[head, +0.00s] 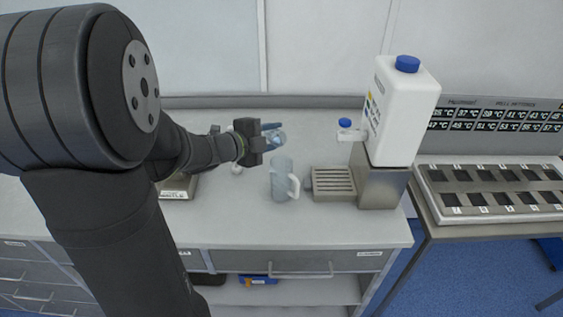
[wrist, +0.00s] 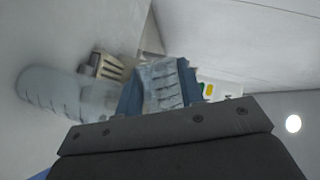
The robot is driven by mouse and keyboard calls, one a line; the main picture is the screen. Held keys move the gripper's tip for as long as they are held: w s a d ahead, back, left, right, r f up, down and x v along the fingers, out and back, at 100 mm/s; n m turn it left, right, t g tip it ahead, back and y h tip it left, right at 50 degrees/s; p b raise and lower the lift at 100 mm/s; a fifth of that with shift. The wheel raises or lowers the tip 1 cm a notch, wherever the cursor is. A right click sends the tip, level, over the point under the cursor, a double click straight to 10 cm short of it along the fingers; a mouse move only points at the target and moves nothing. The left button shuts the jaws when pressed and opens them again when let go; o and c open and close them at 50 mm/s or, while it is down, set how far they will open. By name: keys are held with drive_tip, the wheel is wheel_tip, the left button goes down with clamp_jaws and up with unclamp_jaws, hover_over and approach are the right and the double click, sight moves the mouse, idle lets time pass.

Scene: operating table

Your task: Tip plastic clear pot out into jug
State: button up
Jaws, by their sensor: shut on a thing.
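A pale translucent jug (head: 281,180) with a handle on its right stands upright on the counter in the head view. It also shows in the wrist view (wrist: 48,92), at the left. My gripper (head: 270,138) is just above and slightly left of the jug's mouth. Its blue fingers are shut on the clear plastic pot (head: 278,138), which looks tilted over on its side. The pot also shows between the fingers in the wrist view (wrist: 162,84). I cannot tell whether anything is in the pot or the jug.
A metal drip tray (head: 338,183) lies right of the jug. A scale (head: 178,188) sits left, partly behind my arm. A block heater (head: 490,188) is at far right.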

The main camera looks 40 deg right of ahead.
drive_tip(key=shift+f+m, duration=0.25)
drive_tip(key=shift+m, duration=0.25)
drive_tip(key=shift+s+r+m+t+h+p, duration=0.2)
drive_tip(key=shift+r+m+t+h, duration=0.15)
drive_tip(key=shift+m, duration=0.3)
drive_tip(key=shift+s+r+m+t+h+p, duration=0.15)
drive_tip(key=shift+r+m+t+h, duration=0.1)
drive_tip(key=shift+m+h, duration=0.3)
idle(2.9)
drive_tip(key=shift+a+f+m, duration=0.1)
drive_tip(key=shift+m, duration=0.2)
idle(0.4)
drive_tip(key=shift+w+n, duration=0.15)
drive_tip(key=shift+n, duration=0.25)
drive_tip(key=shift+w+f+n+g+y, duration=0.15)
drive_tip(key=shift+f+n+g+y, duration=0.25)
drive_tip(key=shift+n+y, duration=0.45)
drive_tip(key=shift+f+n, duration=0.1)
drive_tip(key=shift+n, duration=0.25)
